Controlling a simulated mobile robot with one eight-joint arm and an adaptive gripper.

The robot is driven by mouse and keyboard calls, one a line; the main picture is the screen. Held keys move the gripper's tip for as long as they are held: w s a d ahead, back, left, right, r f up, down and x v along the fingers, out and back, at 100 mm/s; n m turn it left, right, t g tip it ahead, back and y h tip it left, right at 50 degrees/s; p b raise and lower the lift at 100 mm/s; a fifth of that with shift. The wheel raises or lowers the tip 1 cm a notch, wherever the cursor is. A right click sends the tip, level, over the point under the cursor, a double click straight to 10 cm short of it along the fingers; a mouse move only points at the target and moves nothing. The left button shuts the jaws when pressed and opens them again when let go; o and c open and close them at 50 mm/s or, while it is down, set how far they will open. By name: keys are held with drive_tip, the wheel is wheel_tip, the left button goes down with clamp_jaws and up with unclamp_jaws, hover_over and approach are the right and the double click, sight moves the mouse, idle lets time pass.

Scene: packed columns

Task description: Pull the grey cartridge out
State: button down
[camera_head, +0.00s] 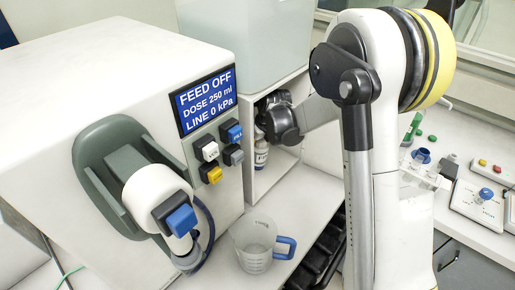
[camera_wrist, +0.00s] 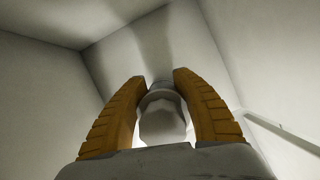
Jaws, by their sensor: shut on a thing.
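My gripper (camera_head: 268,122) reaches into a white open-fronted bay beside the machine; its fingertips are mostly hidden there. In the wrist view its two orange ribbed fingers (camera_wrist: 160,78) are closed on either side of the grey cartridge (camera_wrist: 162,118), a pale grey piece with a rounded near end. Its far end meets a darker grey part between the fingertips. In the head view a small whitish body with a dark label (camera_head: 261,156) shows just below my gripper inside the bay; I cannot tell whether it is the same piece.
The bay's pale walls (camera_wrist: 45,80) surround my gripper closely. The machine's panel (camera_head: 206,98) reads FEED OFF, DOSE 250 ml, LINE 0 kPa, above several coloured buttons. A clear jug with a blue handle (camera_head: 255,246) stands on the counter in front. A control box (camera_head: 480,203) is at right.

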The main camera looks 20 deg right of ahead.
drive_tip(key=shift+r, duration=0.4)
